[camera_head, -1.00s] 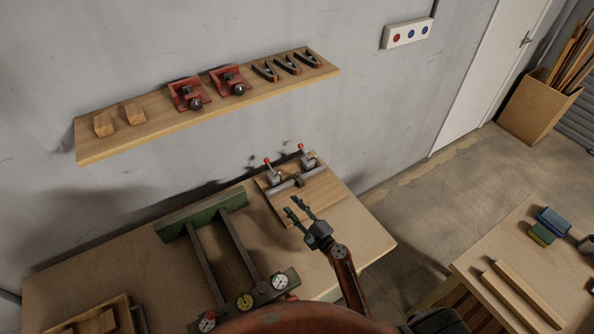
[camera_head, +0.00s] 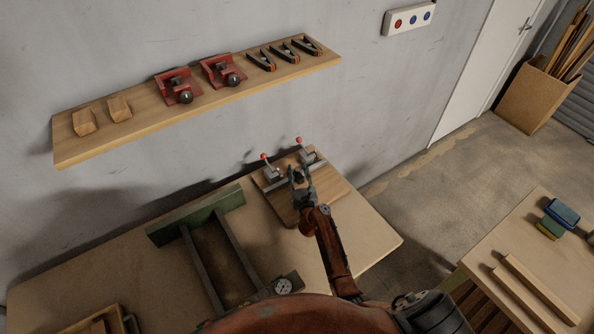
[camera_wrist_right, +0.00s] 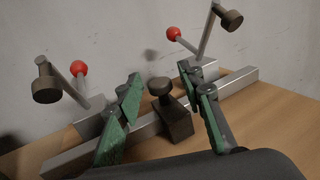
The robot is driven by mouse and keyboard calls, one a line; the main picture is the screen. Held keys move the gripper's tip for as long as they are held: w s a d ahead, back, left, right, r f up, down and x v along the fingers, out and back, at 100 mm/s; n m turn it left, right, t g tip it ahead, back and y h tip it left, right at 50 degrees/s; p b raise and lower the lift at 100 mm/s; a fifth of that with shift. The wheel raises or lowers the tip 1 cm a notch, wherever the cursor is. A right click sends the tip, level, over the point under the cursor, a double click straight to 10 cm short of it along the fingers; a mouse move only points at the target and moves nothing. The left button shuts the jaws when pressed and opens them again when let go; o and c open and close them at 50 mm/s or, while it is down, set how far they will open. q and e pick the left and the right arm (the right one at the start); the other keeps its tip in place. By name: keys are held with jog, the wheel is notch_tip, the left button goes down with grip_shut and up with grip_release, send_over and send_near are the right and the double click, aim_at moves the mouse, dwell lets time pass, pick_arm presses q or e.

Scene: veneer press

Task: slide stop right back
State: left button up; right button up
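The stop (camera_wrist_right: 172,118) is a dark block with a round knob on top, and it sits on a grey metal rail (camera_wrist_right: 63,164) in the right wrist view. My right gripper (camera_wrist_right: 160,75) is open, with one green finger on each side of the stop and gaps visible between. In the head view my right gripper (camera_head: 300,176) is over the fixture board (camera_head: 328,187) and hides most of the stop. My left gripper is not in view.
Two red-knobbed lever clamps (camera_head: 268,168) stand behind the rail. A green-barred press frame (camera_head: 196,215) lies to the left on the table (camera_head: 365,240). A wall shelf (camera_head: 130,129) holds several tools. A second table (camera_head: 490,245) stands to the right.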

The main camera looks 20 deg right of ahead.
jog(key=shift+w+d, duration=0.1)
jog(key=shift+w, duration=0.2)
grip_shut()
dwell(0.5)
